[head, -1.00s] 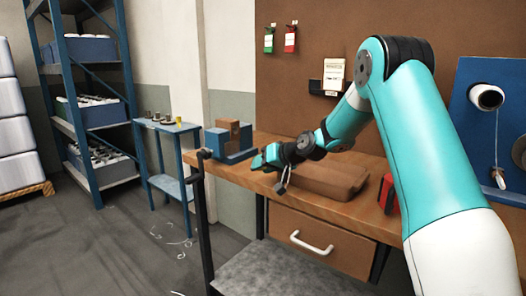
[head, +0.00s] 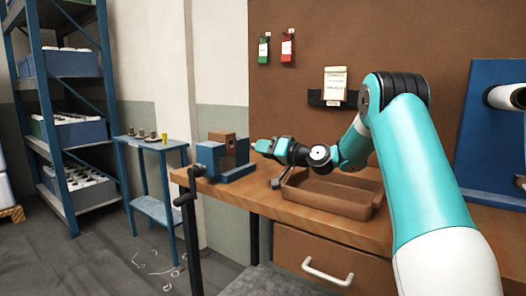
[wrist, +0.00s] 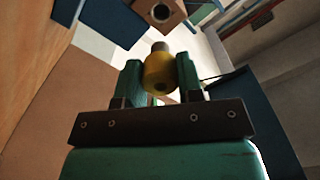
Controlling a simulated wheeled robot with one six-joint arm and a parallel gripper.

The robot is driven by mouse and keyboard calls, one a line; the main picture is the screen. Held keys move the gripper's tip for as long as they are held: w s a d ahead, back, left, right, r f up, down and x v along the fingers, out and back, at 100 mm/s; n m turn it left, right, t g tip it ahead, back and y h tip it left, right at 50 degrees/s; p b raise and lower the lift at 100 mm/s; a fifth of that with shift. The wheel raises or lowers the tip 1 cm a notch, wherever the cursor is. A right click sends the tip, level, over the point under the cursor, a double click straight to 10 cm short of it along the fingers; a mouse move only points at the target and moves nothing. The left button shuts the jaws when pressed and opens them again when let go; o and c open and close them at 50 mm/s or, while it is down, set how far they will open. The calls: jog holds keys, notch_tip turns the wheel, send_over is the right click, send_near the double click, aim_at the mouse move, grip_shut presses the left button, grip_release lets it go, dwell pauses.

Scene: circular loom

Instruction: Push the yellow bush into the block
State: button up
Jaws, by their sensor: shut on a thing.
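My gripper (wrist: 161,82) is shut on the yellow bush (wrist: 158,72) in the wrist view. A grey metal end shows beyond the bush, on the side away from my gripper. The brown block (wrist: 174,22) with a round dark hole (wrist: 161,12) is ahead at the top of the wrist view, apart from the bush. In the head view the block (head: 222,140) sits in a blue vise (head: 212,158) at the bench's left end. My gripper (head: 262,147) is to its right there, roughly level with it. The bush is hard to make out in that view.
A brown tray (head: 335,206) lies on the wooden bench (head: 240,191), below my arm. A blue side table (head: 148,146) at left bears several small parts, one yellow (head: 164,137).

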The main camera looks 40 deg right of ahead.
aim_at(252, 148)
jog(key=shift+p+x, duration=1.95)
jog(key=shift+x, duration=1.1)
jog(key=shift+w+a, duration=0.15)
jog(key=shift+f, duration=0.1)
jog(key=shift+f+b, duration=0.15)
jog(key=shift+b, duration=0.3)
jog(key=shift+a, duration=0.1)
jog(key=shift+w+a, duration=0.1)
jog(key=shift+w, duration=0.25)
jog(key=shift+w+a, duration=0.25)
jog(key=shift+w, duration=0.35)
jog(key=shift+w+a+p, duration=0.1)
jog(key=shift+w+p, duration=0.2)
